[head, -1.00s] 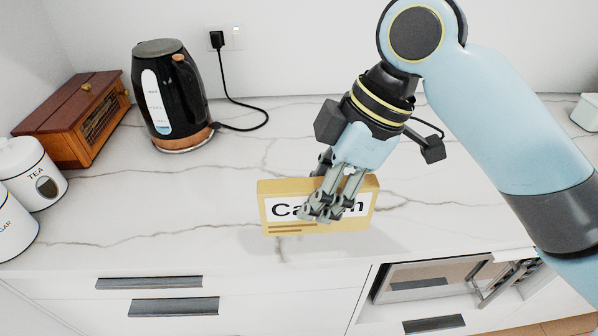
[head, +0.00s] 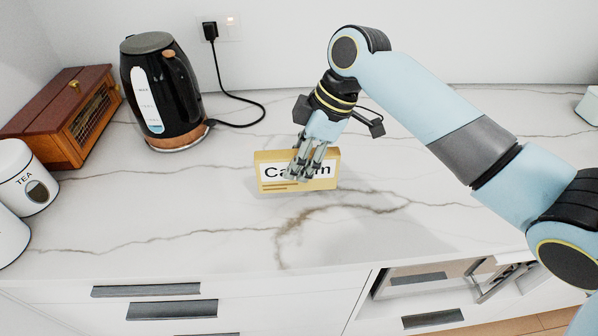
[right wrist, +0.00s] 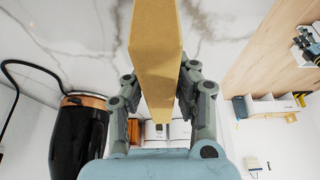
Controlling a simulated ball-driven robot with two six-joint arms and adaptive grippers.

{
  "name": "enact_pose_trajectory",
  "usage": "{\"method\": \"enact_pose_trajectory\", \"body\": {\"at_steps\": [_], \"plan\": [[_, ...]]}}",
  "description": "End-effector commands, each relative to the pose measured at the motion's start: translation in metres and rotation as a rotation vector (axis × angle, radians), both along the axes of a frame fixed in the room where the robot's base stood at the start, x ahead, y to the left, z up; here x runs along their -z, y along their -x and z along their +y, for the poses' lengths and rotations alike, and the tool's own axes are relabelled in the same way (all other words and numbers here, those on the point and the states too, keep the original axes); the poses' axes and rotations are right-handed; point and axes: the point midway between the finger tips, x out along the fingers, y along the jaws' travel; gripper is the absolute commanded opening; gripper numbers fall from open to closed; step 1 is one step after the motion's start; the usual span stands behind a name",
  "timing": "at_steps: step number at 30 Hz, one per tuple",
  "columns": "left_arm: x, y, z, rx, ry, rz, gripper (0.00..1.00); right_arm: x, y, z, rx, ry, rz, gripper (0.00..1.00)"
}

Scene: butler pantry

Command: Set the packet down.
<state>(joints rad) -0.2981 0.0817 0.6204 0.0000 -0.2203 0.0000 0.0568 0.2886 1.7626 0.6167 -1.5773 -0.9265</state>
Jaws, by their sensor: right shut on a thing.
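The packet (head: 268,182) is a yellow box with a white label, partly hidden by my fingers; the letters "Ca" and "m" show. It is upright, with its label facing me, over the middle of the marble counter (head: 200,225). My right gripper (head: 303,177) is shut on it from above, fingers across the front and back faces. In the right wrist view the packet (right wrist: 156,50) is a tan block between both fingers. I cannot tell whether its bottom edge touches the counter. My left gripper is not in view.
A black kettle (head: 172,95) with a cord to a wall socket stands left of the packet. A wooden box (head: 62,115) and a white tea canister (head: 25,180) are farther left. Counter around the packet is clear. Drawers (head: 170,309) lie below the front edge.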

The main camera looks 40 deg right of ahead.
Motion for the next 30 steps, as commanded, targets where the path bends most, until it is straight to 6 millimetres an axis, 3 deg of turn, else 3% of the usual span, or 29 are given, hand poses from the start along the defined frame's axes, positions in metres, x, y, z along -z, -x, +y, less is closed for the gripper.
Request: {"method": "enact_pose_trajectory", "body": {"at_steps": [6, 18, 19, 21, 24, 30], "plan": [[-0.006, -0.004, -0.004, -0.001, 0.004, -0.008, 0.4, 0.03, 0.001, 0.001, 0.001, -0.001, 0.003, 0.0], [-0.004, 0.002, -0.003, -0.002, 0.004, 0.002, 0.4, 0.037, 0.001, 0.001, 0.001, 0.0, 0.002, 0.0], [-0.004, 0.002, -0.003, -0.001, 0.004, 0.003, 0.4, 0.036, 0.002, 0.0, 0.001, 0.001, 0.002, 0.29], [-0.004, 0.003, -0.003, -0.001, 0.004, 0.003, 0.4, 0.036, 0.002, 0.0, 0.001, 0.001, 0.002, 0.38], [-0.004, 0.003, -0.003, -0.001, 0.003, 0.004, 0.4, 0.036, 0.002, 0.0, 0.001, 0.001, 0.002, 0.48], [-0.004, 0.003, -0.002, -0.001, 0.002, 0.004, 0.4, 0.036, 0.002, 0.0, 0.001, 0.001, 0.002, 0.48]]}}
